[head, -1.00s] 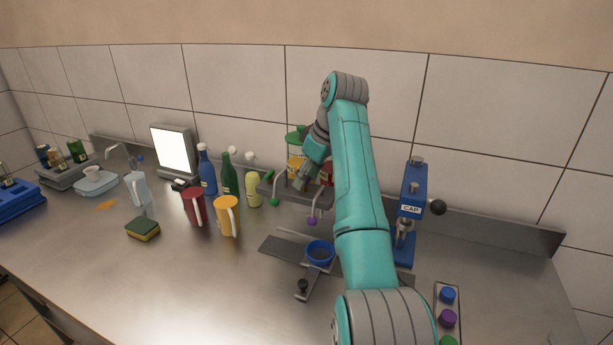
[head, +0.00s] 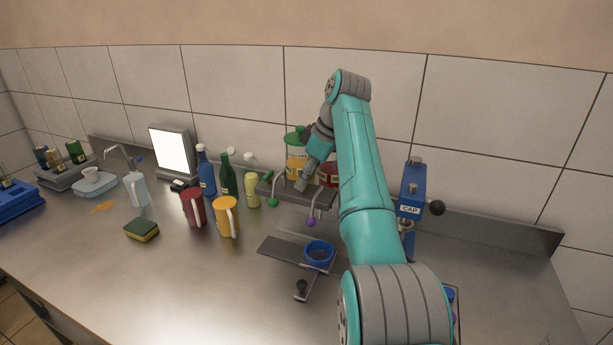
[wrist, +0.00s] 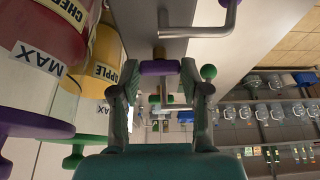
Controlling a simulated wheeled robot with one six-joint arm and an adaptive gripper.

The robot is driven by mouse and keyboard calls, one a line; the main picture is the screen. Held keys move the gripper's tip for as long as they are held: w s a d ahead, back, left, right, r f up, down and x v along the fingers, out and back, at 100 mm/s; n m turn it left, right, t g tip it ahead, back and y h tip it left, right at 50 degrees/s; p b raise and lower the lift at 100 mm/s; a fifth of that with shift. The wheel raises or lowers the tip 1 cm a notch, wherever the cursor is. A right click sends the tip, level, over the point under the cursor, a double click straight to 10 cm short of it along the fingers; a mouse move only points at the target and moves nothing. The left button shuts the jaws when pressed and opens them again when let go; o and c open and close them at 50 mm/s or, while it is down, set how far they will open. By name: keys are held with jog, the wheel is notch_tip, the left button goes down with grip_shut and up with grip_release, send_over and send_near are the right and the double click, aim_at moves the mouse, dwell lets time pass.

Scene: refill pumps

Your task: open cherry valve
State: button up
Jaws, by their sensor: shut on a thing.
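The red cherry container (head: 328,173) stands behind the rack (head: 290,192), partly hidden by my arm. In the wrist view its red body (wrist: 40,35) shows at the left, with part of a cherry label and a MAX mark. My gripper (wrist: 160,72) is at the rack's front, its fingers closed on the two ends of a purple valve handle (wrist: 160,67). A purple knob (head: 311,222) hangs from a bent rod below the rack.
The yellow apple container (head: 296,166) stands left of the cherry one. A blue cup (head: 319,253) stands below the rack. Orange (head: 227,217) and red (head: 194,207) mugs and several bottles stand to the left. The blue CAP press (head: 412,195) stands right of my arm.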

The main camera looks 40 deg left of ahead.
jog(key=o, duration=1.1)
jog(key=shift+o, duration=0.2)
jog(key=v, duration=1.2)
jog(key=shift+d+f, duration=0.1)
